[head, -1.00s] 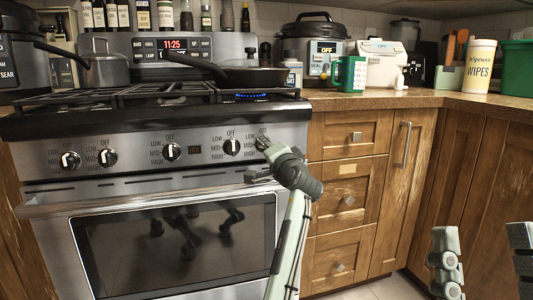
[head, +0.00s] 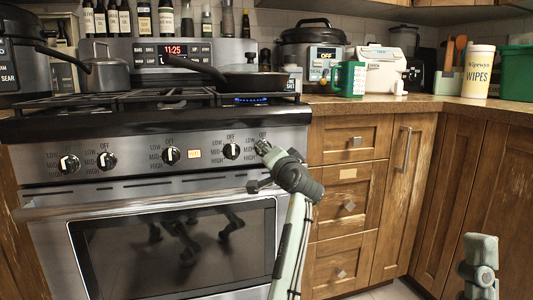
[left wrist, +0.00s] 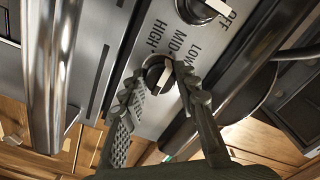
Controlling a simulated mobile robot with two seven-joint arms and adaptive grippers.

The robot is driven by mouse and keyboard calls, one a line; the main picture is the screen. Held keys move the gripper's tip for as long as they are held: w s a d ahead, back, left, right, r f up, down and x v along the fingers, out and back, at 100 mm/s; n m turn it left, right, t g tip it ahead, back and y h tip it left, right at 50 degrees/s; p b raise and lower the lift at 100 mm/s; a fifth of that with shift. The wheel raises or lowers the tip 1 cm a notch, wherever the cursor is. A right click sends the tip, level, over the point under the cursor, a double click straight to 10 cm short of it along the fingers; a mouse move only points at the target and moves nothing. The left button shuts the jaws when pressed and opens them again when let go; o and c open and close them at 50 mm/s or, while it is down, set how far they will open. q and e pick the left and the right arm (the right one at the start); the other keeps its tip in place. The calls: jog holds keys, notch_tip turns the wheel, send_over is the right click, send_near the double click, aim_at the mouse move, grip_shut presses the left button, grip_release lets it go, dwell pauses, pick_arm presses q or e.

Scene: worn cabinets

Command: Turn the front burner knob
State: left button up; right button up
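The stove's row of black knobs with pale grips shows in the head view; the rightmost knob is hidden there behind my left gripper (head: 264,148). In the left wrist view, a knob (left wrist: 158,74) marked HIGH, MID and LOW sits between the two fingers of my left gripper (left wrist: 160,72). The fingers are apart, one at each side of it; I cannot tell whether both press on it. A blue flame burns at the right burner (head: 250,100). One grey-green part of my right arm (head: 478,267), possibly a gripper finger, shows at the lower right.
The oven handle (head: 120,203) runs below the knobs. A black pan (head: 252,82) sits over the lit burner. The neighbouring knob (head: 231,150) is just left of my gripper. Wooden drawers (head: 345,202) stand to the right; the floor before them is open.

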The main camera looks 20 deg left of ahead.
pick_arm(q)
jog(key=o, duration=0.4)
jog(key=v, duration=1.2)
jog(key=shift+d, duration=0.1)
